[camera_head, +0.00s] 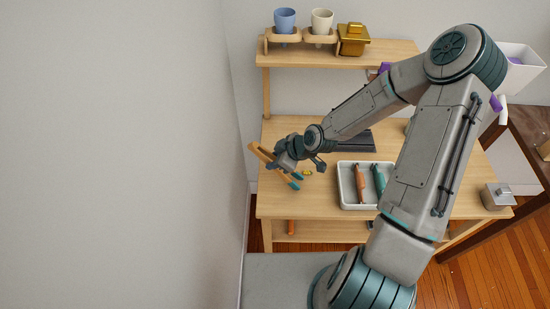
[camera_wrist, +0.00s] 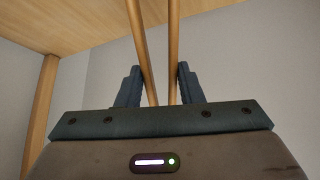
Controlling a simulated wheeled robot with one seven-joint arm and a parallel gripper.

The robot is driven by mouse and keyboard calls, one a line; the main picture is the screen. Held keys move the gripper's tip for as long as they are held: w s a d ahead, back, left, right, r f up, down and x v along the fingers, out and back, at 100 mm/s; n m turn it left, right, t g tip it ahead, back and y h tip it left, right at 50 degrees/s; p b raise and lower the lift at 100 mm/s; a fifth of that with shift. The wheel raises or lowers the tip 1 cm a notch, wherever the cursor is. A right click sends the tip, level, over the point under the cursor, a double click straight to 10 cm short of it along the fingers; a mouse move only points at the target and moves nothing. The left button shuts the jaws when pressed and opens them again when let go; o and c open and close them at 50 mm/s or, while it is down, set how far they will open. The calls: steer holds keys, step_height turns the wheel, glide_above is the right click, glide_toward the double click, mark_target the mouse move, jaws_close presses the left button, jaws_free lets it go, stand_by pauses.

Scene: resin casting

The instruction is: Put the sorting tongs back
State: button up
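The sorting tongs (camera_head: 262,153), tan wood with blue tips, are held at an angle above the left end of the wooden table in the head view. My gripper (camera_head: 280,163) is around them. In the wrist view, the two wooden arms of the tongs (camera_wrist: 174,45) run up between the dark fingers of my gripper (camera_wrist: 157,72). The fingers appear to press on the arms from both sides. The tips of the tongs are out of the wrist view. The resting place of the tongs cannot be made out.
A white tray (camera_head: 348,203) on the table (camera_head: 310,207) holds an orange and a teal tool. Small yellow pieces (camera_head: 307,172) lie near my gripper. A raised shelf (camera_head: 390,47) at the back bears a blue cup (camera_head: 284,20), a cream cup (camera_head: 321,20) and a gold box (camera_head: 352,40). A wall stands close left.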

steer(key=shift+f+b, duration=0.55)
steer(key=shift+f, duration=0.15)
steer(key=o, duration=0.5)
